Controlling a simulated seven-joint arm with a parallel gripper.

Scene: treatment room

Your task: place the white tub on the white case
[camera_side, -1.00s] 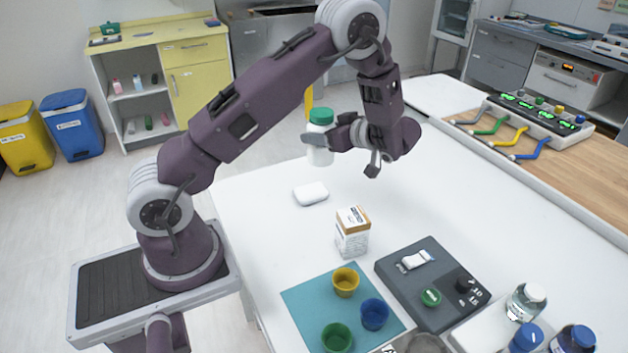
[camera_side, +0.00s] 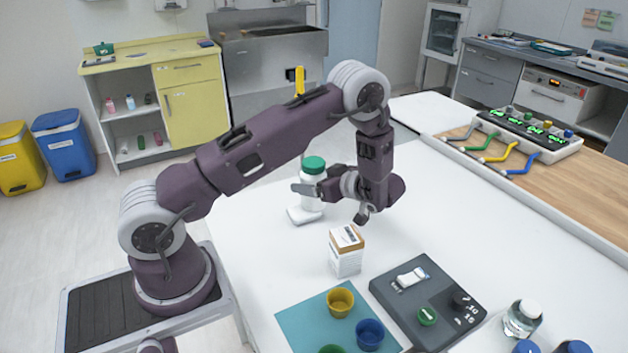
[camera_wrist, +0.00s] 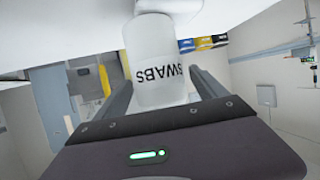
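The white tub (camera_side: 313,177) is upright with a green lid. In the wrist view the tub (camera_wrist: 155,62) shows the word SWABS and fills the space between my two fingers. My gripper (camera_side: 312,190) is shut around the tub's body. The white case (camera_side: 301,216) lies flat on the white table, and the tub's lower end appears directly over it. I cannot tell whether the tub's base touches the case. My fingers and the tub hide part of the case.
A small box (camera_side: 346,252) stands just in front of the case. A teal mat (camera_side: 300,318) with coloured cups and a dark grey tray (camera_side: 400,310) lie nearer the camera. Bottles stand at the lower right. The table (camera_side: 430,215) right of my gripper is clear.

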